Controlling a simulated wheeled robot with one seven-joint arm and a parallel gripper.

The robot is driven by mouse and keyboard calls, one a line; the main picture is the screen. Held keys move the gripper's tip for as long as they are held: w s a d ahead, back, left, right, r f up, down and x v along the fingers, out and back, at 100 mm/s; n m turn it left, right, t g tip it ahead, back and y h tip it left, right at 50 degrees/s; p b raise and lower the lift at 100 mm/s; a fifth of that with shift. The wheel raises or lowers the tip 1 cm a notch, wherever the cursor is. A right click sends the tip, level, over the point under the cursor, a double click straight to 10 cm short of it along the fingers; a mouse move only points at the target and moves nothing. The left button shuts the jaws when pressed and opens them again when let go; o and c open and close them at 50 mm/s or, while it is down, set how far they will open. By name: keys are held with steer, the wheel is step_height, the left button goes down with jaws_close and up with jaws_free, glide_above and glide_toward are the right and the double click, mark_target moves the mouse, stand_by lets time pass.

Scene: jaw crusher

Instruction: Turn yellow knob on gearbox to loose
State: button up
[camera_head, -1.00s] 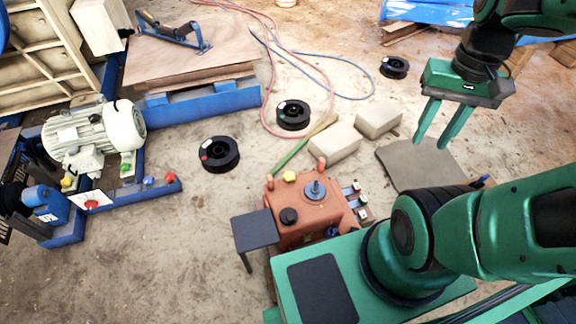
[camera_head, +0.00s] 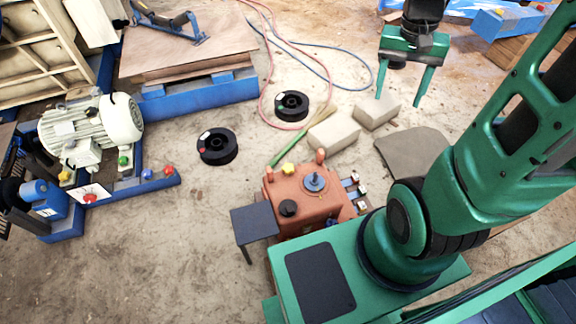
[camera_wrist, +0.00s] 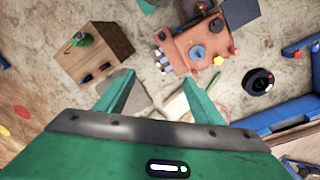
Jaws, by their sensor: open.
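The orange gearbox (camera_head: 307,200) sits on the floor just in front of my base in the head view. Its yellow knob (camera_head: 289,169) is on the top, near the far left edge. A black knob (camera_head: 288,208) and a blue-grey round part (camera_head: 314,182) are also on top. In the wrist view the gearbox (camera_wrist: 197,45) is at the upper middle, with the yellow knob (camera_wrist: 218,61) at its lower right. My gripper (camera_head: 397,101) is raised at the upper right, beyond and right of the gearbox, open and empty. Its two fingers also show in the wrist view (camera_wrist: 158,97).
Two pale blocks (camera_head: 333,134) lie beyond the gearbox. Black spools (camera_head: 217,146) and red and blue hoses are on the floor. A motor (camera_head: 92,130) on a blue frame stands at left. A dark small table (camera_head: 254,222) adjoins the gearbox's left.

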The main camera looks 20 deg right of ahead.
steer(key=w+a+f+m, duration=0.1)
steer(key=w+a+f, duration=0.1)
steer(key=w+f, duration=0.7)
steer(key=m+y, duration=0.1)
steer(key=m, duration=0.3)
glide_above(288, 167)
step_height(288, 167, down, 37)
step_height(288, 167, down, 10)
steer(key=shift+d+r, duration=0.15)
steer(key=c, duration=1)
steer(key=shift+c, duration=0.2)
